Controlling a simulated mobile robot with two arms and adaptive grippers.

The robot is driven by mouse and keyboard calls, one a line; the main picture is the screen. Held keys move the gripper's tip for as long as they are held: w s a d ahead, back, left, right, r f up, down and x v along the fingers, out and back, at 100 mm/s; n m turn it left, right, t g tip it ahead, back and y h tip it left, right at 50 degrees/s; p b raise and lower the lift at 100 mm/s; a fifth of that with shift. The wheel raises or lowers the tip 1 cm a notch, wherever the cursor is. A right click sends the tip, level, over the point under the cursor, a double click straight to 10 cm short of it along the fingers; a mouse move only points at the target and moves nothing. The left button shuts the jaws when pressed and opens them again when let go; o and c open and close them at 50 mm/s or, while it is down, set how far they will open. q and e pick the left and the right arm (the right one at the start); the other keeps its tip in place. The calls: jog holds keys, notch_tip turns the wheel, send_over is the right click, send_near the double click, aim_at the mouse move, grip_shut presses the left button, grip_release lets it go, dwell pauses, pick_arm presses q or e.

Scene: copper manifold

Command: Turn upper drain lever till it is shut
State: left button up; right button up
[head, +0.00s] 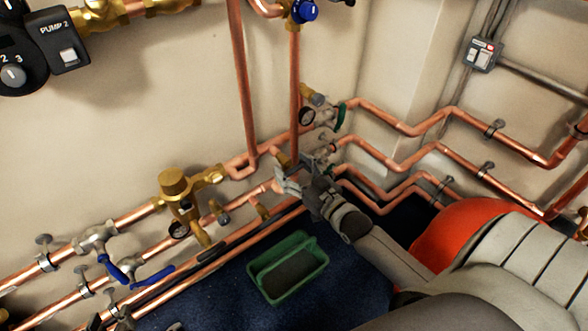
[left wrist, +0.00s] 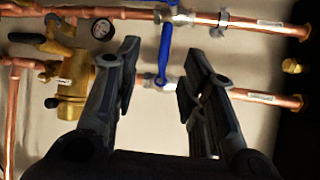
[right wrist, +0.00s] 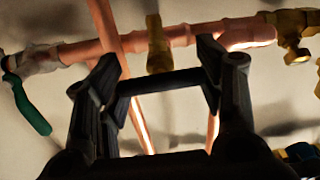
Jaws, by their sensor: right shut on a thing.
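My right gripper (head: 288,181) is down at the copper pipes in the corner. In the right wrist view its fingers (right wrist: 160,72) are apart, with a dark bar (right wrist: 162,82) spanning between them. This looks like the upper drain lever, held across the fingers. A brass drain fitting (right wrist: 158,48) hangs from the copper pipe just behind the bar. The lever's exact angle is hard to tell, and in the head view the gripper hides it. My left gripper (left wrist: 161,62) is open and empty, with a blue lever (left wrist: 165,52) visible between its fingers.
A green tray (head: 288,268) stands on the blue floor below the pipes. A green-handled valve (right wrist: 32,108) is left of my right gripper. Brass valve body (head: 175,185) and blue levers (head: 112,268) are along the pipes at left. An orange-red rounded object (head: 450,235) is at right.

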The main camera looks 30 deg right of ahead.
jog(key=shift+m+p, duration=0.7)
jog(key=shift+p, duration=0.05)
pick_arm(q)
jog(key=s+a+f+g+y, duration=0.1)
jog(key=s+a+f+g, duration=0.1)
jog(key=s, duration=0.4)
notch_tip(320, 180, down, 2)
jog(key=shift+g, duration=0.9)
jog(key=shift+s+a, duration=0.1)
pick_arm(e)
jog(key=o, duration=1)
jog(key=shift+s, duration=0.15)
jog(key=s, duration=0.7)
jog(key=s+d, duration=0.1)
jog(key=s, duration=0.3)
jog(key=shift+s, duration=0.35)
jog(key=shift+a, duration=0.1)
